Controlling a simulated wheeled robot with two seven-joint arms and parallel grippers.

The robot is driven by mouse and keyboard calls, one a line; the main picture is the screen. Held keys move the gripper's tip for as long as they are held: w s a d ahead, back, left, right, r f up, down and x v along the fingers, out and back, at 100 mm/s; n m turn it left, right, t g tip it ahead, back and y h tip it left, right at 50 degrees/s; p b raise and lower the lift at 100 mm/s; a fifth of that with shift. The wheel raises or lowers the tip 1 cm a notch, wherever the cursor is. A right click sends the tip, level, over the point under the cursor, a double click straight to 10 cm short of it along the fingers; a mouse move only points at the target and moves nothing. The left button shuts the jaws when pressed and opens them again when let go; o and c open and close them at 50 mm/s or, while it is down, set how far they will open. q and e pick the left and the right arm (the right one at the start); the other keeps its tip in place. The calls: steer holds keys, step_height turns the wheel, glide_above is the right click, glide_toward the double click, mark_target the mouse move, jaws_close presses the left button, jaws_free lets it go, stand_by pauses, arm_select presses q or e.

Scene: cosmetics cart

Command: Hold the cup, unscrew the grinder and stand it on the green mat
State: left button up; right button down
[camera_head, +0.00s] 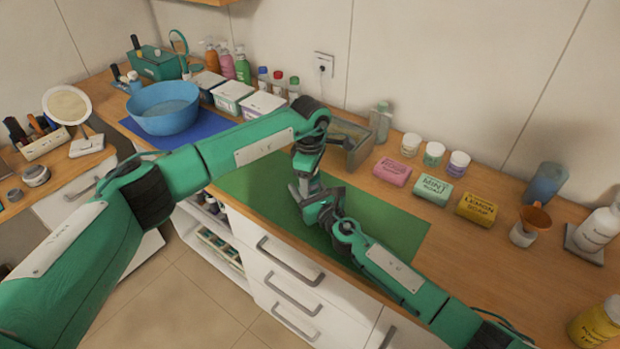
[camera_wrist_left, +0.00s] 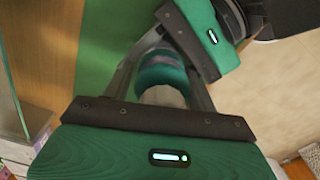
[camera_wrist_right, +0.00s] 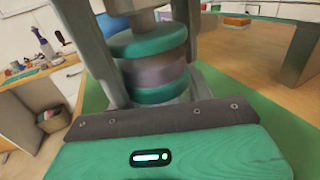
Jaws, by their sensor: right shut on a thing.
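A banded cylinder with teal rims and a purple-grey middle (camera_wrist_right: 150,68) sits between the fingers of my right gripper (camera_head: 322,212), which is shut on it. A pale part rises from its top in the right wrist view. I take the banded piece as the cup and the pale part (camera_wrist_left: 163,98) as the grinder, though the join is not clear. My left gripper (camera_head: 303,188) comes from above, its fingers on both sides of the pale part; whether they touch it is unclear. Both grippers are over the green mat (camera_head: 395,228) and hide the piece in the head view.
At the back stand an open box (camera_head: 350,140) and several jars. A blue bowl (camera_head: 163,108) stands on the blue mat (camera_head: 205,127) at left. The green mat's right part is bare.

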arm_select(q)
steer(key=shift+o, duration=1.1)
steer(key=shift+r, duration=0.1)
step_height(320, 180, up, 4)
steer(key=shift+r, duration=0.2)
steer(key=shift+c, duration=0.4)
step_height(320, 180, up, 2)
steer(key=shift+r+m, duration=0.15)
steer(key=shift+m, duration=0.95)
steer(key=shift+r+m, duration=0.35)
steer(key=shift+m, duration=0.15)
steer(key=shift+f, duration=3.8)
